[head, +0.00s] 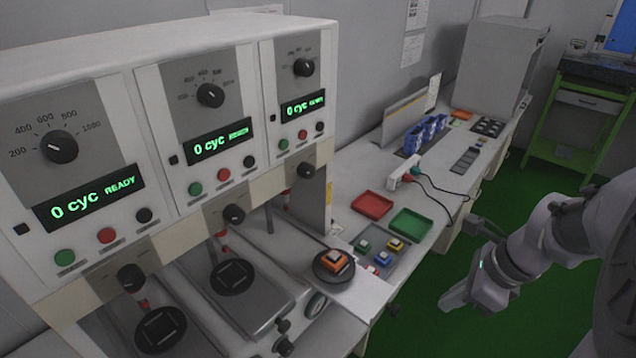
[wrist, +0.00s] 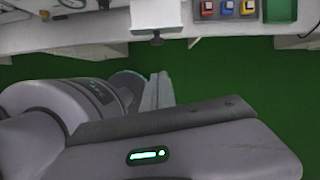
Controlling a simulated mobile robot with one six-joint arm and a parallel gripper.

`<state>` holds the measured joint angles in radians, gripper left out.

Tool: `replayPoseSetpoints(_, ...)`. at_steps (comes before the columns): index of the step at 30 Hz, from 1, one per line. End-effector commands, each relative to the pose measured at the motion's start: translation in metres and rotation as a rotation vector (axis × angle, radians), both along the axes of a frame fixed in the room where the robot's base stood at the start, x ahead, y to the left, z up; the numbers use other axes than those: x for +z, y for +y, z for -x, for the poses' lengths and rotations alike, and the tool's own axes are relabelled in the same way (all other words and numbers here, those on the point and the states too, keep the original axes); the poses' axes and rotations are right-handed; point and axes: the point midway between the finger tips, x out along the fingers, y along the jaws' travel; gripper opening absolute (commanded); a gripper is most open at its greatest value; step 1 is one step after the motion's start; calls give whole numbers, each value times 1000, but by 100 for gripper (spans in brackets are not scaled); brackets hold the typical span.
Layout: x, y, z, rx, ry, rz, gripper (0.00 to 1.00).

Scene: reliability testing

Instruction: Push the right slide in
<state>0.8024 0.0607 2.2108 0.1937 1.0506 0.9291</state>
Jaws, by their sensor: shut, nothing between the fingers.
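The right slide (head: 352,292) is a pale plate under the right test station. It sticks out toward the bench's front edge, with a round black fixture and an orange-and-white switch (head: 335,261) on it. In the wrist view the slide (wrist: 155,14) juts out at the top, with a dark knob (wrist: 157,40) at its front end. My gripper (head: 446,304) is shut and empty, out over the green floor to the right of the slide, apart from it. Its fingers (wrist: 159,92) also show in the wrist view, below the knob.
The left fixture (head: 160,330) and middle fixture (head: 232,277) look empty. A red tray (head: 372,205), a green tray (head: 411,224) and a grey holder of coloured switches (head: 382,257) lie right of the slide. The floor in front of the bench is clear.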

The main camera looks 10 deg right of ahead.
Motion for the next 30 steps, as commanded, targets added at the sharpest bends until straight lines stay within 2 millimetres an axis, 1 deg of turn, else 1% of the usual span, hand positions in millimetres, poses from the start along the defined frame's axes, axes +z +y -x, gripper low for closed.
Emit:
replayPoseSetpoints(1,-5,-11,2,-69,16,-29,0)
replayPoseSetpoints(3,-12,-14,2,-108,25,-47,0)
replayPoseSetpoints(5,-21,-12,0,-107,25,-46,0)
replayPoseSetpoints(18,-110,11,-25,-99,26,-44,0)
replayPoseSetpoints(21,-104,23,-40,-96,22,-41,0)
replayPoseSetpoints(24,-103,31,-49,-96,23,-41,0)
replayPoseSetpoints(30,-101,36,-55,-99,23,-41,0)
